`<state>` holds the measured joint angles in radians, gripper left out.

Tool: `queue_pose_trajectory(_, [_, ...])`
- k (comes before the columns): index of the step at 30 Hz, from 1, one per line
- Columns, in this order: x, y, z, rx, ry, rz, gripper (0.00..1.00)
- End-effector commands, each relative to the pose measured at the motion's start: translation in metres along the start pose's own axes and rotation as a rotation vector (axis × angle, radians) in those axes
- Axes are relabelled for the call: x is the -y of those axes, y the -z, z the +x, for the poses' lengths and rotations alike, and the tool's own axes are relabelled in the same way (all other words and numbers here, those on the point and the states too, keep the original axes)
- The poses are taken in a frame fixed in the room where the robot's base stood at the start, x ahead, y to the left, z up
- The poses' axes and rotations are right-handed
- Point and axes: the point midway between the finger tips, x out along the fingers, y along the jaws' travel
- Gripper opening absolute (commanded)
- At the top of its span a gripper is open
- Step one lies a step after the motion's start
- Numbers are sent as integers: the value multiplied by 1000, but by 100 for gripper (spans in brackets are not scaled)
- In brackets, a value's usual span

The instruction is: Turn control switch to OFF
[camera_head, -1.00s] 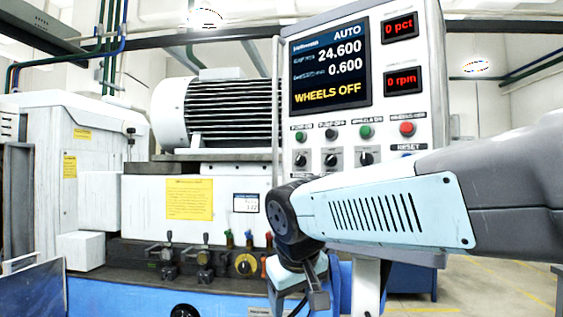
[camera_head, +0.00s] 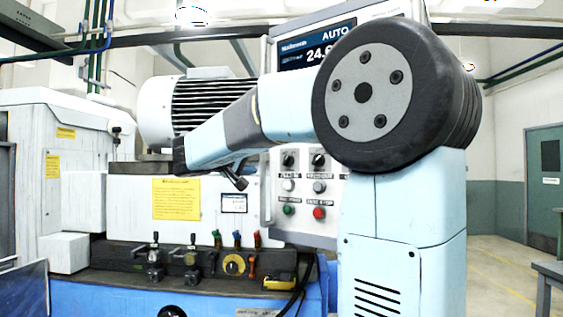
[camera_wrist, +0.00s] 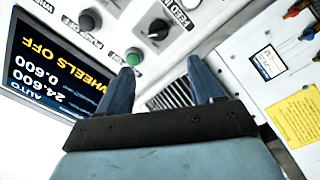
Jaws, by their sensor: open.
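The grinder's control panel (camera_head: 270,205) stands at the centre, largely hidden behind my arm in the head view. Two black rotary switches (camera_head: 303,160) show left of my arm there. In the wrist view, a black rotary switch (camera_wrist: 158,28) sits above the gap between my fingers, with another knob (camera_wrist: 88,20) to its left. I cannot tell which one is the control switch. A green button (camera_wrist: 133,57) lies near the left fingertip. My gripper (camera_wrist: 160,78) is open and empty, with its fingers pointing towards the panel; contact cannot be told.
A red button (camera_head: 319,213) and a green button (camera_head: 289,209) sit low on the panel. A motor (camera_head: 200,98) stands behind. Open floor lies to the right.

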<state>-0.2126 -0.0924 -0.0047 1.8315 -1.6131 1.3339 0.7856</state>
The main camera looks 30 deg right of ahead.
Motion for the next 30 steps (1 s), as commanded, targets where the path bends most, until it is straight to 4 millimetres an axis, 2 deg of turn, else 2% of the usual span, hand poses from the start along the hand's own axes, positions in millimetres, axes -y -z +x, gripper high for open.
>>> queue_pose_trajectory(5, [0,0,20,1,-2,0,66])
queue_pose_trajectory(21, [0,-1,111,1,-1,-2,66])
queue_pose_trajectory(30, [0,-1,134,1,0,-1,66])
